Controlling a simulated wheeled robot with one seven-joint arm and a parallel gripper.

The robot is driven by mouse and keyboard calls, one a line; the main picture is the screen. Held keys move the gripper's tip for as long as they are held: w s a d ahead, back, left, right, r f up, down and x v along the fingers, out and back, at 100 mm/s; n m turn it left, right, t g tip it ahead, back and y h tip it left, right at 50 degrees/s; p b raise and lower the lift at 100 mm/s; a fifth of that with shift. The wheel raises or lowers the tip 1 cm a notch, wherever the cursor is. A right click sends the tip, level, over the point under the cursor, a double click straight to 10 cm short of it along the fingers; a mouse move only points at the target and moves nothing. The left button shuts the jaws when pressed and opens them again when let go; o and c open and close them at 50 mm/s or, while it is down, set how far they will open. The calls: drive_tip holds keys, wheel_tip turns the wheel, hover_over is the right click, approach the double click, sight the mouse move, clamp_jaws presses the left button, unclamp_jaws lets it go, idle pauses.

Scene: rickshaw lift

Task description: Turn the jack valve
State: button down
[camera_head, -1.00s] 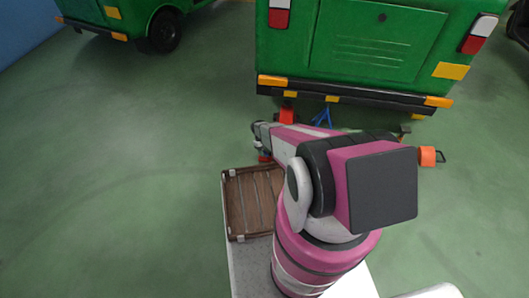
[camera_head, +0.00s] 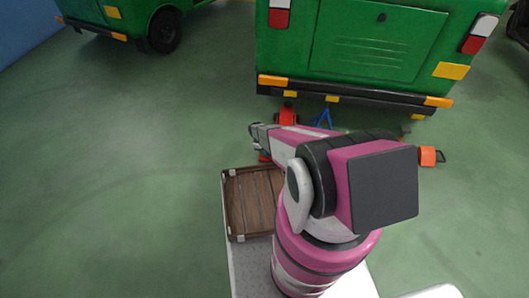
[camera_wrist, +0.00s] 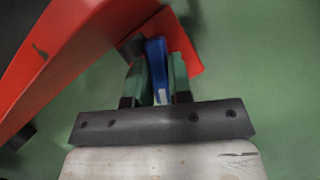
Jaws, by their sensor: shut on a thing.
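In the wrist view my gripper (camera_wrist: 157,75) has its two green fingers on either side of a narrow blue piece (camera_wrist: 155,56), the jack valve as far as I can tell, and is shut on it. A red plate of the jack (camera_wrist: 182,42) lies just beyond the fingertips. A long red bar of the jack (camera_wrist: 55,55) slants across the left of this view. In the head view the red jack (camera_head: 287,117) shows at the rear bumper of the green rickshaw (camera_head: 365,45). My arm hides my fingers and the valve there.
A blue stand (camera_head: 323,119) is under the rickshaw bumper, right of the jack. An orange item with a dark handle (camera_head: 427,156) lies to the right. A brown slatted crate (camera_head: 232,205) is beside my arm. Another green vehicle (camera_head: 110,15) stands at the far left. The left floor is clear.

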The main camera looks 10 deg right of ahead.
drive_tip(key=shift+n+t+h, duration=0.4)
drive_tip(key=shift+n+t, duration=0.4)
drive_tip(key=shift+n, duration=1.4)
drive_tip(key=c, duration=1)
unclamp_jaws()
drive_tip(key=shift+c, duration=0.2)
drive_tip(key=v, duration=1.1)
drive_tip(key=shift+s, duration=0.1)
